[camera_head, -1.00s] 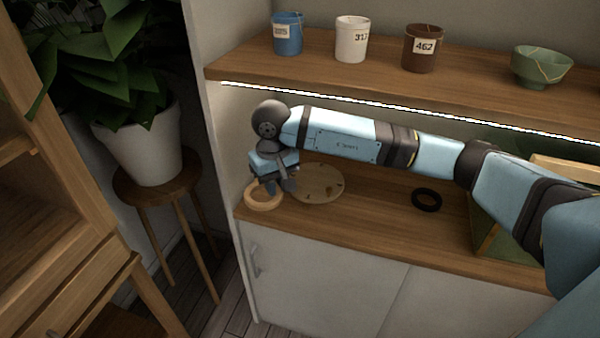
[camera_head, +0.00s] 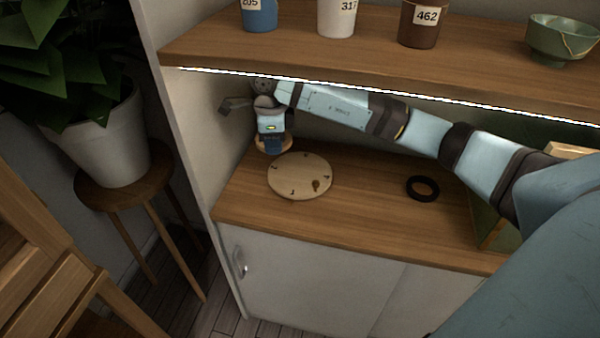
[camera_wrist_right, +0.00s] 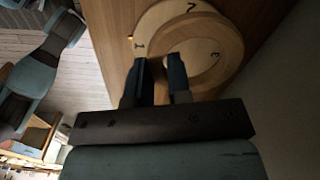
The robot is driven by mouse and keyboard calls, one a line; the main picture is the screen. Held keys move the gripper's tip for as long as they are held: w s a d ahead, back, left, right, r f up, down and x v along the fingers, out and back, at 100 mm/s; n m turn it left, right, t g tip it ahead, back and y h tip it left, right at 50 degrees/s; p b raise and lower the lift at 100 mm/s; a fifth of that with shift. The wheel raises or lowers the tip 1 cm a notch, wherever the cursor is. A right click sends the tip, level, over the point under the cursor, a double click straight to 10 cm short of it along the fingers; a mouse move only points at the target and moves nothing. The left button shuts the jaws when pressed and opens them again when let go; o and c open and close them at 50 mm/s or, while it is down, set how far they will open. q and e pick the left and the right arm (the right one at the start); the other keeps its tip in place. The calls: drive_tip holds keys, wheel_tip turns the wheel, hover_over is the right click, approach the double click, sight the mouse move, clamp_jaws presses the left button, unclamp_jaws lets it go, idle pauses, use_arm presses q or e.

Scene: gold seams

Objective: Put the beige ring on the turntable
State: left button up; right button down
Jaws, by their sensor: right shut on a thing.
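The turntable (camera_head: 298,178) is a flat, round beige disc with dark marks around its edge. It lies on the wooden counter, and also shows in the right wrist view (camera_wrist_right: 152,22). My right gripper (camera_head: 272,147) is shut on the beige ring (camera_head: 259,143), just behind and left of the turntable in the head view. The gripper hides much of the ring there. In the right wrist view the ring (camera_wrist_right: 237,47) is at the fingertips and overlaps the turntable in the picture. I cannot tell its height above the counter. My left gripper is not in view.
A black ring (camera_head: 422,188) lies on the counter (camera_head: 360,215) to the right. A shelf (camera_head: 350,62) with several pots and a green bowl (camera_head: 562,38) hangs over my right arm. A white side wall (camera_head: 180,120) closes the left end.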

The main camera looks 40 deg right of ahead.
drive_tip(key=d+m, duration=0.1)
drive_tip(key=m, duration=0.3)
drive_tip(key=d+m, duration=0.1)
drive_tip(key=m, duration=0.3)
drive_tip(key=d+m, duration=0.1)
drive_tip(key=m, duration=0.3)
drive_tip(key=shift+d+r, duration=0.2)
drive_tip(key=shift+r, duration=0.05)
drive_tip(key=shift+f, duration=0.15)
drive_tip(key=b, duration=0.2)
hover_over(287, 174)
drive_tip(key=shift+m, duration=0.3)
wheel_tip(287, 174, down, 6)
drive_tip(key=shift+d+f, duration=0.1)
drive_tip(key=shift+f, duration=1.75)
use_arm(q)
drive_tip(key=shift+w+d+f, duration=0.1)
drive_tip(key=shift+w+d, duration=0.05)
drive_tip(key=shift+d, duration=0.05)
